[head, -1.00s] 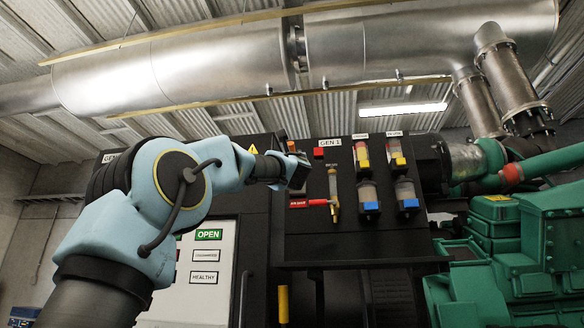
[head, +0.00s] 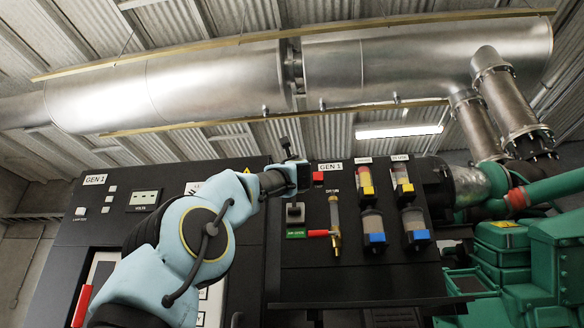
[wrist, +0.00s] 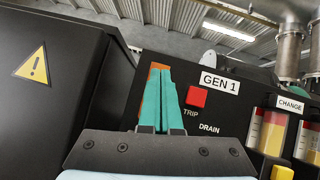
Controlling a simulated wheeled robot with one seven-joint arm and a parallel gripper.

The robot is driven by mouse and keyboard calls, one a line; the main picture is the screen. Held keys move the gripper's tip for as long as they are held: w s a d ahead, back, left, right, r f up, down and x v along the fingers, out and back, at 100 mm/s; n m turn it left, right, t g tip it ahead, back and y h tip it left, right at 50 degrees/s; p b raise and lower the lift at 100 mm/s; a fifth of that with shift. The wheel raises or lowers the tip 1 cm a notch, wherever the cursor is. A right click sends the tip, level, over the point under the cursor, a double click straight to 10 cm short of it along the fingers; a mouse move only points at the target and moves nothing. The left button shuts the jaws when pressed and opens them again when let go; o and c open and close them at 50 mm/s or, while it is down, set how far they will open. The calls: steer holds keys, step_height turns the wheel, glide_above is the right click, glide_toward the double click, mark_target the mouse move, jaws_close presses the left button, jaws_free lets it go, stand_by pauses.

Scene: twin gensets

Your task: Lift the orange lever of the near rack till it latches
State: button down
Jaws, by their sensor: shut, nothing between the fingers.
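The orange lever (wrist: 148,105) shows in the wrist view as a narrow upright strip just left of and partly behind my teal fingers, on the black GEN 1 panel. I cannot tell whether they touch. My gripper (wrist: 162,75) is shut, its fingers together and pointing up along the panel face. In the head view my gripper (head: 298,168) is at the panel's upper left, and I cannot make out the orange lever there.
A red TRIP button (head: 318,176) is close right of my gripper. A black cabinet (wrist: 50,80) is close on the left. Green machinery (head: 520,270) fills the right.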

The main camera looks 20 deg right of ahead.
steer(key=shift+w+d+r, duration=0.15)
steer(key=shift+w+r, duration=0.05)
steer(key=shift+w, duration=0.15)
stand_by(0.5)
